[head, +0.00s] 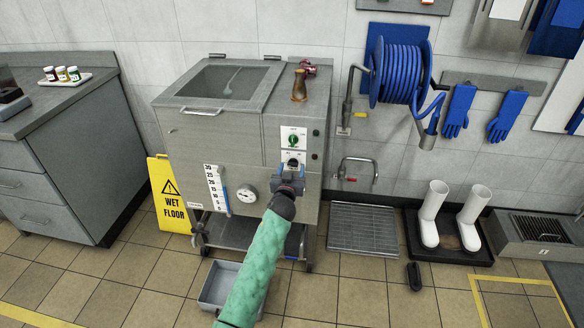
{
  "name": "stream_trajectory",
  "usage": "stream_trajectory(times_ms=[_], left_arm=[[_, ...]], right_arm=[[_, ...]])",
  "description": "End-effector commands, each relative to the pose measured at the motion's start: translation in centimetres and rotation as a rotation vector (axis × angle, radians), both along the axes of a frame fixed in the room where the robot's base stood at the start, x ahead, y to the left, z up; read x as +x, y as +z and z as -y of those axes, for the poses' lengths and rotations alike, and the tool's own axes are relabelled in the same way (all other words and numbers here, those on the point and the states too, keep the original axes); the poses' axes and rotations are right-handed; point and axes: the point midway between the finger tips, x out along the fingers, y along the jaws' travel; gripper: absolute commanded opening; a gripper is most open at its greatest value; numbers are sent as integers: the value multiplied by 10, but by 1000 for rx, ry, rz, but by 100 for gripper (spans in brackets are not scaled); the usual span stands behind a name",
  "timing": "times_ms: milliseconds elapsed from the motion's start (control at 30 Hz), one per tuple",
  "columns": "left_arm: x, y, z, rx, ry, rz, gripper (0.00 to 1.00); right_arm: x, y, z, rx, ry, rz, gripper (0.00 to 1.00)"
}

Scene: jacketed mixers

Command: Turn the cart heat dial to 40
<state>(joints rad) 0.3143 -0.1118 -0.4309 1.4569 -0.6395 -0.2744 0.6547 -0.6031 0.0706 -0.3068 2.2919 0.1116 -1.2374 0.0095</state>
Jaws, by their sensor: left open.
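The steel jacketed mixer cart (190,150) stands against the tiled wall, in the middle of the view. Its front panel carries a green dial (293,141) on a white plate. A second, dark dial (292,163) sits on a lower white plate. The printing on both plates is too small to read, so I cannot tell a setting. My left gripper (289,178) is open at the front panel, just below the lower dial and partly covering its plate. I cannot tell if it touches the dial. My right gripper is not in view.
A round gauge (247,197) and a level scale (214,189) are left of my gripper. A yellow wet floor sign (170,195) stands left of the cart. A grey tub (217,284) is on the floor. A blue hose reel (400,72) hangs at right.

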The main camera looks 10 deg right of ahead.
Motion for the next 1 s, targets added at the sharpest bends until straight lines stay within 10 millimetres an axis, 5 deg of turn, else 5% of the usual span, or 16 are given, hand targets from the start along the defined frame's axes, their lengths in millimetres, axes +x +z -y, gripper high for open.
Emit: stream_trajectory(times_ms=[500, 733, 1000], left_arm=[[16, 0, 4, 0, 1, -1, 56], [16, 0, 4, 0, 1, -1, 12], [16, 0, 4, 20, 0, 5, 12]], right_arm=[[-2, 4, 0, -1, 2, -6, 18], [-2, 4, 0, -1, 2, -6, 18], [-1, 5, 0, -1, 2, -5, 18]])
